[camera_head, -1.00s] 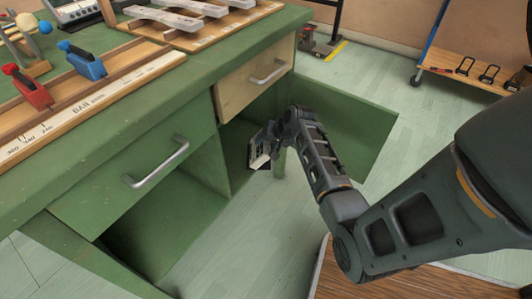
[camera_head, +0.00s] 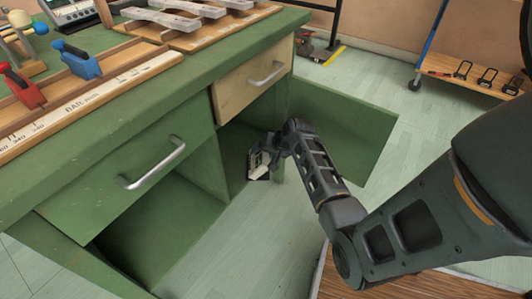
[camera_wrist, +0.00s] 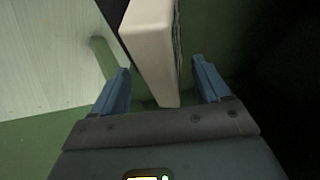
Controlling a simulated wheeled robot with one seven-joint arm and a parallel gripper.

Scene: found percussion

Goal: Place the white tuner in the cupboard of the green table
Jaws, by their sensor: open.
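The white tuner (camera_head: 257,166) is just off the tip of my gripper (camera_head: 275,148), low in the right cupboard opening of the green table (camera_head: 95,145). In the wrist view the tuner (camera_wrist: 152,42) stands tilted between the two blue fingers of my gripper (camera_wrist: 162,72), with gaps visible on both sides. The fingers are open. The right cupboard (camera_head: 238,140) is open below the light wood drawer, with its green door (camera_head: 345,125) swung out to the right. Whether the tuner rests on the cupboard floor cannot be told.
A second, left compartment (camera_head: 160,230) is also open. Both drawers are closed; their metal handles (camera_head: 155,162) stick out. Wooden instrument boards (camera_head: 95,90) with clamps lie on the tabletop. A wheeled wooden shelf (camera_head: 470,78) stands at the back right, with clear floor before it.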

